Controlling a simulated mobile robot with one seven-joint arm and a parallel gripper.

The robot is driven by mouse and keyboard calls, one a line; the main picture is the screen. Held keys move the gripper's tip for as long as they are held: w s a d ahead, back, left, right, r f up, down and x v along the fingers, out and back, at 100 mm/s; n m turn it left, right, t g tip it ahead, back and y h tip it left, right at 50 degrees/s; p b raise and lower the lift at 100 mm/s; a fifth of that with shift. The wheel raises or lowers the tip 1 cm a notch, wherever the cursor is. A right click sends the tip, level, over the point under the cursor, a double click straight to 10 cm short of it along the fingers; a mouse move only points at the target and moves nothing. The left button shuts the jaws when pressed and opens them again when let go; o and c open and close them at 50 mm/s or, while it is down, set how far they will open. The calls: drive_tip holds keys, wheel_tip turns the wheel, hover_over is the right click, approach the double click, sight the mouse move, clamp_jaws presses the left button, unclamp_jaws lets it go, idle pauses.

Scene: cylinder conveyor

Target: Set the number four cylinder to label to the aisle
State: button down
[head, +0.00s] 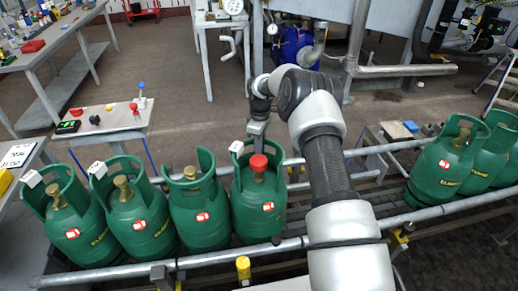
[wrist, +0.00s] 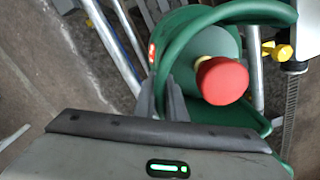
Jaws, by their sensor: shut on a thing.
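Several green gas cylinders stand upright in a row on the rail conveyor at left. The rightmost of this group, the red-capped cylinder (head: 250,206), has a white tag (head: 237,147) on its collar and a red-and-white label (head: 268,207) facing the camera side. I cannot read a number on it. My gripper (head: 257,137) comes down from above at its collar's far side. In the wrist view the fingers (wrist: 160,100) are shut on the collar (wrist: 180,38), beside the red cap (wrist: 222,80). The label shows partly at the collar's left (wrist: 152,52). Fingertip contact is partly hidden.
An uncapped cylinder (head: 200,215) stands close at left, with others beyond. More cylinders (head: 445,165) stand at the far right. The conveyor's front rail (head: 220,258) carries a yellow-topped stop (head: 243,265). A small control table (head: 110,122) stands behind.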

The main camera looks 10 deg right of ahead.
sight(274, 151)
drive_tip(key=d+m, duration=0.1)
drive_tip(key=m, duration=0.1)
drive_tip(key=s+d+m, duration=0.1)
drive_tip(key=shift+d+r+m+b, duration=0.1)
drive_tip(key=shift+d+m+b, duration=0.2)
drive_tip(key=shift+d+m, duration=0.1)
drive_tip(key=s+d+m, duration=0.1)
drive_tip(key=d+m, duration=0.1)
drive_tip(key=m, duration=0.1)
drive_tip(key=shift+s+m, duration=0.3)
drive_tip(key=shift+s, duration=0.1)
drive_tip(key=shift+s+d+m, duration=0.35)
drive_tip(key=shift+s+m, duration=0.35)
drive_tip(key=shift+m, duration=0.45)
drive_tip(key=shift+s+d+m, duration=0.35)
drive_tip(key=shift+s+m, duration=0.35)
drive_tip(key=shift+m, duration=0.45)
drive_tip(key=c, duration=1.8)
unclamp_jaws()
drive_tip(key=shift+c, duration=0.2)
wheel_tip(274, 151, up, 17)
drive_tip(key=p, duration=0.1)
drive_tip(key=shift+r+p, duration=0.2)
drive_tip(key=shift+p, duration=0.15)
drive_tip(key=shift+s, duration=0.1)
